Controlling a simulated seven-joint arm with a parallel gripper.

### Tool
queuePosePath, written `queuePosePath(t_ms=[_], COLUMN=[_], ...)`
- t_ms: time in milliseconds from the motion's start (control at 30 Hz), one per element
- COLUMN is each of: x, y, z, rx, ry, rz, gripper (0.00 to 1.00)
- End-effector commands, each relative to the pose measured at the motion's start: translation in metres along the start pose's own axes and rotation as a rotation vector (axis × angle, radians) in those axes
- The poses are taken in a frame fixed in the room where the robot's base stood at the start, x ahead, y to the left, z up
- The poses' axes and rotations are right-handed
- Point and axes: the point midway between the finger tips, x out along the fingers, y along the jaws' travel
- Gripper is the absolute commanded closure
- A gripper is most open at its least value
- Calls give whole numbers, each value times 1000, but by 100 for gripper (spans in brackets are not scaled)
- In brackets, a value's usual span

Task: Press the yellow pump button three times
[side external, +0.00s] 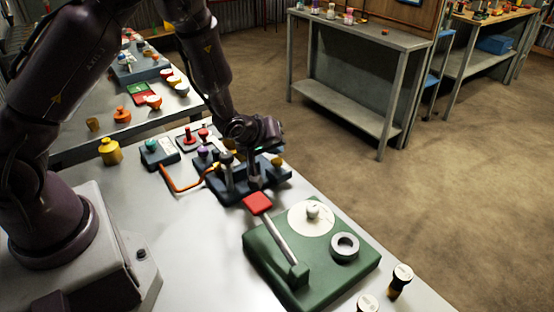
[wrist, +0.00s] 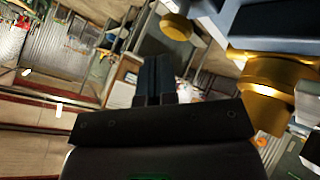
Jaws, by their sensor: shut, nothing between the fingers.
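A dark blue panel (side external: 225,190) with several knobs and levers lies on the grey table. A small yellow button (side external: 277,161) stands at its right end, just beyond my gripper (side external: 255,182). My gripper points down over the panel; its tip is close to the panel, and I cannot tell whether it touches. In the wrist view, my gripper (wrist: 153,75) has its two dark fingers together, with nothing between them. A yellow-gold knob (wrist: 268,88) on a blue-grey body is large at the right, apart from the fingers. A smaller yellow knob (wrist: 175,27) is above them.
A green box (side external: 320,258) with a red-ended lever (side external: 257,203) stands in front of the panel. The front-left table surface is clear.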

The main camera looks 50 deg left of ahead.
Motion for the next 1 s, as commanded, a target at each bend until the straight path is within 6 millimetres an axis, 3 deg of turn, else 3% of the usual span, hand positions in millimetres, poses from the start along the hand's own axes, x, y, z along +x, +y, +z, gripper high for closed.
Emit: queuePosePath(t_ms=[1000], x=[7], y=[-5], z=[5], rx=[0], ry=[0], rz=[0], gripper=[100])
